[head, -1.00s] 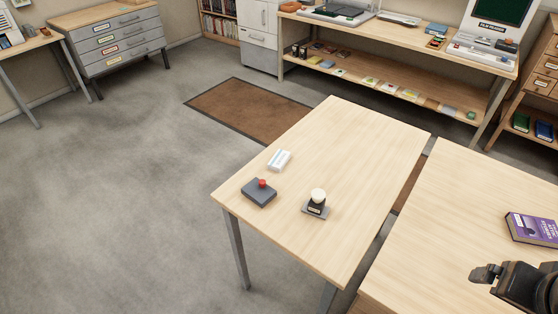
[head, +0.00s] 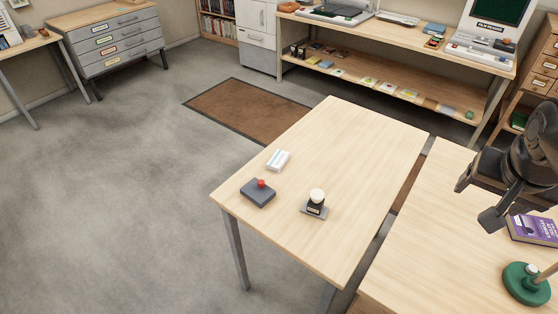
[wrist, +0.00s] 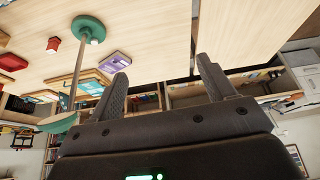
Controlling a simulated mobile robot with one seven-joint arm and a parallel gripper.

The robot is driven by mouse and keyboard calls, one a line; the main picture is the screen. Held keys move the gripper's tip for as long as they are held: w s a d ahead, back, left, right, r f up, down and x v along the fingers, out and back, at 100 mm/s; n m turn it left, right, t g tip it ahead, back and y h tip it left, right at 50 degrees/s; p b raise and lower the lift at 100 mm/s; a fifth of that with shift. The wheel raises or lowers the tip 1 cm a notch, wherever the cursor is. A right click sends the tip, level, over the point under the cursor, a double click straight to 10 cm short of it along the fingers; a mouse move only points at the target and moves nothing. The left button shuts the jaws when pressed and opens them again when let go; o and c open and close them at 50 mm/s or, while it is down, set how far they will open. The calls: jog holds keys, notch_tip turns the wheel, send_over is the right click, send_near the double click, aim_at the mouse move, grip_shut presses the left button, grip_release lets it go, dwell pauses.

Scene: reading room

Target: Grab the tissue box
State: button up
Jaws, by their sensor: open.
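No thing in view is clearly a tissue box. A small white box-like item with blue stripes (head: 278,160) lies on the left table in the head view; I cannot tell what it is. My gripper (head: 478,202) is over the right table, well to the right of that item. The wrist view shows the gripper (wrist: 164,75) with its two fingers spread apart and nothing between them.
The left table (head: 375,150) also bears a grey box with a red knob (head: 258,192) and a cream-topped black item (head: 316,204). A purple book (head: 532,229) and a green-based stand (head: 526,284) are on the right table. A gap separates the tables.

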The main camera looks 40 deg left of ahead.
jog(key=w+a+f, duration=0.1)
jog(key=w+a, duration=0.8)
jog(key=a, duration=0.3)
jog(key=n, duration=0.2)
send_over(278, 159)
jog(key=s, duration=0.2)
jog(key=shift+g+y, duration=0.3)
jog(key=shift+y, duration=0.1)
jog(key=f, duration=2.7)
jog(key=shift+d+f, duration=0.15)
jog(key=shift+d, duration=0.1)
jog(key=shift+x, duration=2.6)
jog(key=shift+s+a, duration=0.1)
jog(key=shift+f, duration=0.25)
jog(key=c, duration=1)
